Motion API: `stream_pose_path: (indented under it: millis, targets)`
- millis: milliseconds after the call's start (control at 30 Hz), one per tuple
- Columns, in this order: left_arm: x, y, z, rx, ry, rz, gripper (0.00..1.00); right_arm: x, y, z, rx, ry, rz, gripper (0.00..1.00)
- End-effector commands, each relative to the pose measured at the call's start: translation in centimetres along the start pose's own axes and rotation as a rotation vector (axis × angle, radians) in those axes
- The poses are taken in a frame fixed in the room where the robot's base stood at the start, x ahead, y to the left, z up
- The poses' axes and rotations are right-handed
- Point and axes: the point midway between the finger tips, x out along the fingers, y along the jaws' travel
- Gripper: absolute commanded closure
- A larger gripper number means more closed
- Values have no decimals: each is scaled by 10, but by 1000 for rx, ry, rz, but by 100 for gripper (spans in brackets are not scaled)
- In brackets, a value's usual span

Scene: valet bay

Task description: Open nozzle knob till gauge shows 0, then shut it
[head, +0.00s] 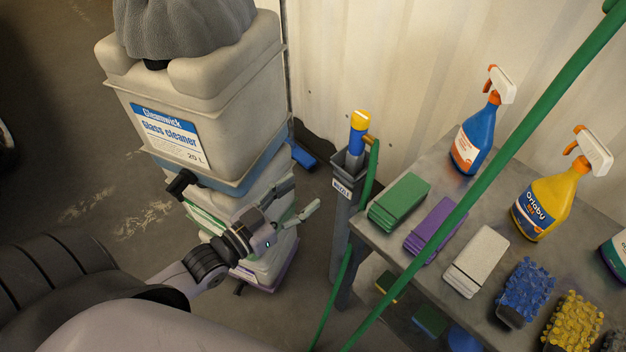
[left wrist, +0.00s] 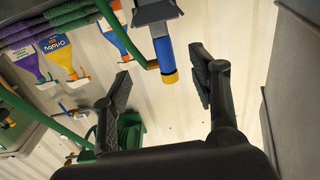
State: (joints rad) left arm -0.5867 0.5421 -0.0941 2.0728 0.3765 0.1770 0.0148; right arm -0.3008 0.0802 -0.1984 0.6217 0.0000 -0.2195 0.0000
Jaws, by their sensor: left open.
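The nozzle (head: 358,135) stands upright in a grey post holder, blue with a yellow end piece (head: 360,119) on top. I cannot tell whether this yellow piece is the knob. A green hose runs down beside it. My left gripper (head: 302,197) is open and empty, left of the holder and lower in the picture. In the left wrist view the nozzle (left wrist: 163,52) appears turned over, its yellow end in line with the gap between my open fingers (left wrist: 160,67) and beyond them. No gauge face is readable. My right gripper is not in view.
A stack of big canisters (head: 190,90) stands at the left, close to my left arm. A grey table (head: 400,247) at the right holds spray bottles (head: 478,135), sponges (head: 400,203) and brushes (head: 525,290). A green hose (head: 480,180) crosses in front of it. The corrugated wall is behind.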

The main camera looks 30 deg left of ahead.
Motion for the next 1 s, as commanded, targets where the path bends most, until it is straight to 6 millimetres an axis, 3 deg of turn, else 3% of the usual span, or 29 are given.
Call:
stream_pose_path:
  millis: [167,800,1000]
  targets:
    - [22,0,-2,-1,5,-1,45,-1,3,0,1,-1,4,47]
    - [142,0,-1,0,2,-1,45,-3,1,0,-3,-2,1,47]
    - [164,0,0,0,1,-1,45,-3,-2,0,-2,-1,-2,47]
